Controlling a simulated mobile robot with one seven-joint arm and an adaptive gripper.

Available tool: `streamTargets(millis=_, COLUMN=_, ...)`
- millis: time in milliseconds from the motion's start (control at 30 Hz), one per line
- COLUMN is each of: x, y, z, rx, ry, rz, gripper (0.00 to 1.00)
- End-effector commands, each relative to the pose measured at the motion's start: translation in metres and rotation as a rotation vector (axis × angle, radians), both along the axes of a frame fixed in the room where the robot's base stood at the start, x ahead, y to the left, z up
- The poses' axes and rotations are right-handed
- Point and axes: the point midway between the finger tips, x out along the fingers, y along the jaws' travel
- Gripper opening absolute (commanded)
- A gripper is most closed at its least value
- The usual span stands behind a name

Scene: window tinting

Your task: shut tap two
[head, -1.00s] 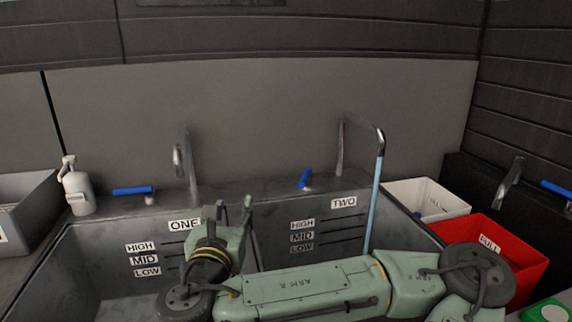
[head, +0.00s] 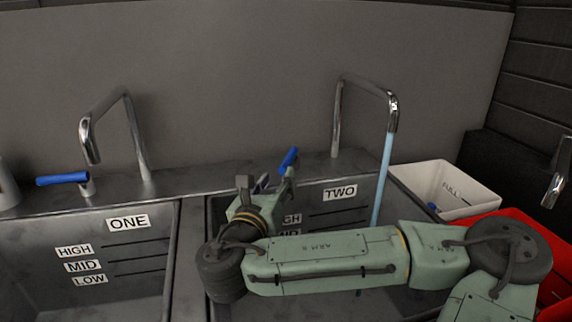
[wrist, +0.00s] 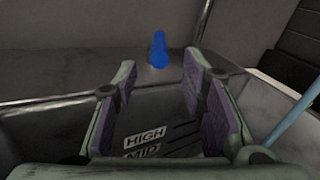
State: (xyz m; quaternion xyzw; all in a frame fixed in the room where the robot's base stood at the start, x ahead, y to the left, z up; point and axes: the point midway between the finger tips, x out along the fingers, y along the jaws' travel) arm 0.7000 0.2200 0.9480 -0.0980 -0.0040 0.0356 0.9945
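Tap two's spout (head: 366,82) arches over the basin labelled TWO (head: 341,193), and a pale blue stream of water (head: 381,180) runs from it. Its blue lever handle (head: 288,160) sits on the back ledge left of the spout, tilted up to the right. My gripper (head: 264,182) is just in front of and below that handle. In the wrist view, my gripper (wrist: 160,90) has its two fingers wide apart with nothing between them, and the blue handle (wrist: 158,50) stands ahead, beyond the fingertips. The gripper does not visibly touch it.
Tap one (head: 118,120) with its blue handle (head: 63,179) stands at the left, with no water seen. A white bin (head: 445,190) and a red bin (head: 490,228) stand at the right. The wall (head: 230,80) rises behind the ledge.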

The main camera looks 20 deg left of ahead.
Motion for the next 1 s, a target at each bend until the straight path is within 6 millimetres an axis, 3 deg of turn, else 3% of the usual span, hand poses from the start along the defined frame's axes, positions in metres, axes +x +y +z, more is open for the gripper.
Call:
streamTargets(millis=200, x=0.042, y=0.002, z=0.002, rx=-0.001, ry=0.001, rz=-0.003, gripper=0.38)
streamTargets(millis=400, x=0.066, y=0.004, z=0.001, rx=0.0, ry=0.001, rz=-0.001, gripper=0.38)
streamTargets(millis=767, x=0.072, y=0.005, z=0.0, rx=0.001, ry=0.0, rz=0.001, gripper=0.38)
streamTargets(millis=1000, x=0.071, y=0.005, z=0.0, rx=0.0, ry=0.0, rz=0.001, gripper=0.23)
